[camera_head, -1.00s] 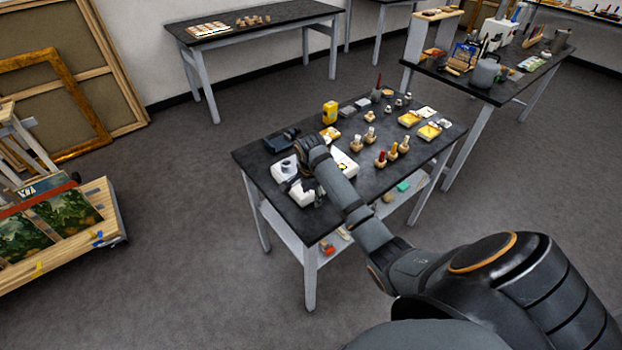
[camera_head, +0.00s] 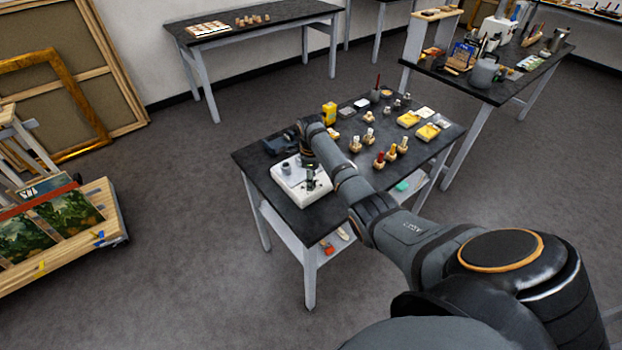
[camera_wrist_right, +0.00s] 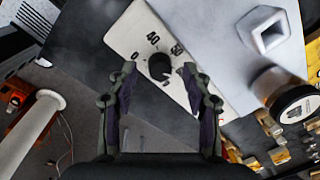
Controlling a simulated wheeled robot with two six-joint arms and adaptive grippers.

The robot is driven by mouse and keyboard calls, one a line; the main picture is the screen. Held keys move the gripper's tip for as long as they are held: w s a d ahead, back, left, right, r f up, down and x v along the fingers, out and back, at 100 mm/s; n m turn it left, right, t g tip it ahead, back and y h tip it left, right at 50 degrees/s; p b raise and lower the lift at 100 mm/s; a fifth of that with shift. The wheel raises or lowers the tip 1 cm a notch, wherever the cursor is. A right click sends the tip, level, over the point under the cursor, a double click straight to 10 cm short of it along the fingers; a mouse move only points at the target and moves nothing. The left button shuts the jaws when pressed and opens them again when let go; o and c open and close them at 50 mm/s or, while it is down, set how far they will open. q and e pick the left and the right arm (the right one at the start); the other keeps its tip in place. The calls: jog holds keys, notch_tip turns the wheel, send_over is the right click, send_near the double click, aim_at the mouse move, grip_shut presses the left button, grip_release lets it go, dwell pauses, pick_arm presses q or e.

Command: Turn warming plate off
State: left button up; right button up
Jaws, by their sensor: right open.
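The white warming plate (camera_head: 291,193) sits near the front left corner of the dark table. In the right wrist view its white dial panel (camera_wrist_right: 181,84) shows printed numbers such as 40 and 50, with a round black knob (camera_wrist_right: 159,66) on it. My right gripper (camera_wrist_right: 159,72) is open, and its two fingertips appear on either side of the knob. I cannot tell whether they touch it. In the head view my right gripper (camera_head: 311,180) is over the plate's right part and looks small. My left gripper is in neither view.
A small grey vessel (camera_head: 286,168) stands on the plate. A dark device (camera_head: 279,144) lies behind it. A yellow container (camera_head: 329,113), several wooden-based bottles and yellow trays (camera_head: 427,132) fill the table further back and right.

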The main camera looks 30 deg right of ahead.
jog(key=shift+f, duration=0.7)
jog(key=shift+c, duration=0.2)
grip_shut()
